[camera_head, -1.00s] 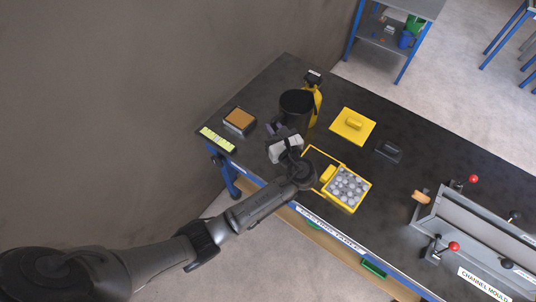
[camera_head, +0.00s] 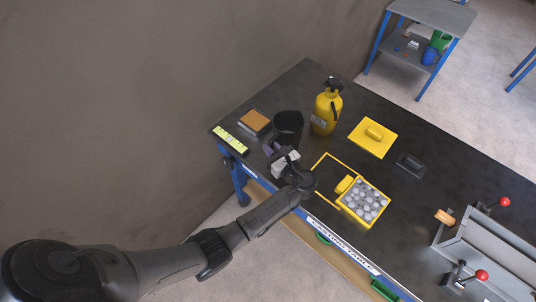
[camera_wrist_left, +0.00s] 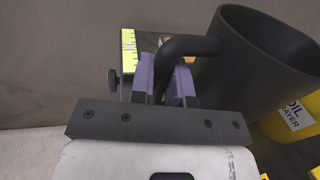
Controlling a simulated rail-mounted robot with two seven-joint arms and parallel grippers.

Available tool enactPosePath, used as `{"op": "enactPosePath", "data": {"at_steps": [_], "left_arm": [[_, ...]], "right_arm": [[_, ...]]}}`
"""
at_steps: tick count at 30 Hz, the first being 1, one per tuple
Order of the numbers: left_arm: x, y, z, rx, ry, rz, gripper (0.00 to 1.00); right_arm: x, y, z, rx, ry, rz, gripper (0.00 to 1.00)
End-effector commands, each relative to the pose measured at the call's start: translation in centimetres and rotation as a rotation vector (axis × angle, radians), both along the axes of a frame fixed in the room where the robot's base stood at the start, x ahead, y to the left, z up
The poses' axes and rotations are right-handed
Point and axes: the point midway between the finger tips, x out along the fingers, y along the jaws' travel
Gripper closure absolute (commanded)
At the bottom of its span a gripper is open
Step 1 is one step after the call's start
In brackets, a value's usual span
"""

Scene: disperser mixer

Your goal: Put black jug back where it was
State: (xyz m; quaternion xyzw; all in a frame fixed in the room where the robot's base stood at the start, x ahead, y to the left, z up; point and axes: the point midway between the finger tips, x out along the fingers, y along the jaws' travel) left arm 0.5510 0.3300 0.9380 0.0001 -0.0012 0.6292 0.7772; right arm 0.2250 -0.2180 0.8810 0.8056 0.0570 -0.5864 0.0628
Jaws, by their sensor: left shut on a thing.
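The black jug (camera_head: 288,122) is upright at the wall-side end of the black table (camera_head: 400,205), between a yellow sprayer and an orange-topped block. My left gripper (camera_head: 274,152) is shut on the jug's handle, on the side toward me. In the left wrist view, the purple fingers (camera_wrist_left: 168,80) close around the black handle (camera_wrist_left: 190,46), and the jug's open rim and wall (camera_wrist_left: 255,65) show at the right. The jug's base is hidden, so I cannot tell whether it touches the table. My right gripper is not in view.
The yellow oil sprayer (camera_head: 326,108) stands just right of the jug. The orange-topped block (camera_head: 254,123) and yellow strip (camera_head: 230,140) lie to its left. A yellow tray of grey balls (camera_head: 362,203), a yellow lid (camera_head: 373,137) and a dark handled tool (camera_head: 410,164) are farther right.

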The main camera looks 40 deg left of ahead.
Motion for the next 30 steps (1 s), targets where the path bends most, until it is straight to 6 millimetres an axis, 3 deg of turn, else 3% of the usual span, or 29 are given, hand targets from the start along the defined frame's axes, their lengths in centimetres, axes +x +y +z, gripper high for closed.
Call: {"op": "enactPosePath", "data": {"at_steps": [4,11,21,30], "left_arm": [[0.2,1.2,-0.5,0.003,-0.005,-0.001,1.0],[0.2,1.6,-1.1,0.001,-0.004,-0.001,1.0],[0.2,1.6,-4.7,0.001,-0.003,-0.002,1.0],[0.2,1.6,-4.8,0.001,-0.004,-0.002,1.0]], "right_arm": [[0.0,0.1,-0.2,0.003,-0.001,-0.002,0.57],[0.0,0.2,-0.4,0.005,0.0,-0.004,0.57],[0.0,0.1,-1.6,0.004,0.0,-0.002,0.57],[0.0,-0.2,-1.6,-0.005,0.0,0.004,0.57]]}}
